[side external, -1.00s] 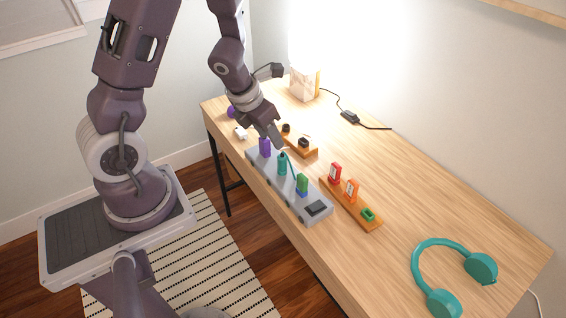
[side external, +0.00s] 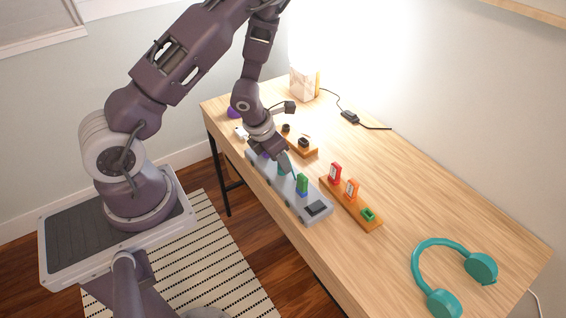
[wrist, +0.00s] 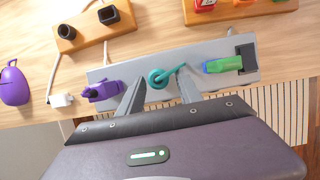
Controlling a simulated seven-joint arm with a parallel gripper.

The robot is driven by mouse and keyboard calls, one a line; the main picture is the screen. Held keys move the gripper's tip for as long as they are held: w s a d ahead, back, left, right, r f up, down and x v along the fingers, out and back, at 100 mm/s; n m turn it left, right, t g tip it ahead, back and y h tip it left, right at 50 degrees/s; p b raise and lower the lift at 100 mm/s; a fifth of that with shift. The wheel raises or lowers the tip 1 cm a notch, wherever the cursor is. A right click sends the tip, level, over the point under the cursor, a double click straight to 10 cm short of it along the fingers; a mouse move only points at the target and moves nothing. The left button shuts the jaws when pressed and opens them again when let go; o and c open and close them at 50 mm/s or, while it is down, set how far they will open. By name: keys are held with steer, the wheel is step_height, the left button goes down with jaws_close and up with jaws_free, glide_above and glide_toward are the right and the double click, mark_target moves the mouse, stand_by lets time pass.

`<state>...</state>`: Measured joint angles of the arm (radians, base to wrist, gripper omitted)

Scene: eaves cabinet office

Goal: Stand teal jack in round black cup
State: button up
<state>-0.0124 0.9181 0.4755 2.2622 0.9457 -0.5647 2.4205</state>
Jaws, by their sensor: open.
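The teal jack (wrist: 160,78) stands in the grey rack (wrist: 215,52), between a purple plug (wrist: 103,91) and a green-and-blue plug (wrist: 223,65). In the side view the jack (side external: 282,169) is partly hidden by my gripper (side external: 287,168). My gripper (wrist: 161,92) is open, with its fingers either side of the jack in the wrist view; I cannot tell whether they touch it. The round black cup (wrist: 66,32) is on a small wooden block (wrist: 92,32), beyond the rack; it also shows in the side view (side external: 286,128).
A square black cup (wrist: 108,14) shares the wooden block. A white plug (wrist: 61,100) and a purple mouse-like object (wrist: 14,85) lie left. Teal headphones (side external: 441,258) lie near right; the desk's right half is mostly clear.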

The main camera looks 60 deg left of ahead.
jaws_close()
steer(key=shift+r, duration=0.35)
steer(key=shift+r, duration=1.7)
steer(key=w+a+r+n+y, duration=0.1)
steer(key=w+a+r+n, duration=0.1)
steer(key=w+a, duration=0.4)
steer(key=w+a+r+n+y, duration=0.1)
steer(key=w+a+n, duration=0.3)
steer(key=a, duration=0.5)
steer(key=shift+w+a+r+n+g, duration=0.3)
steer(key=shift+w+r, duration=0.1)
steer(key=shift+w, duration=0.6)
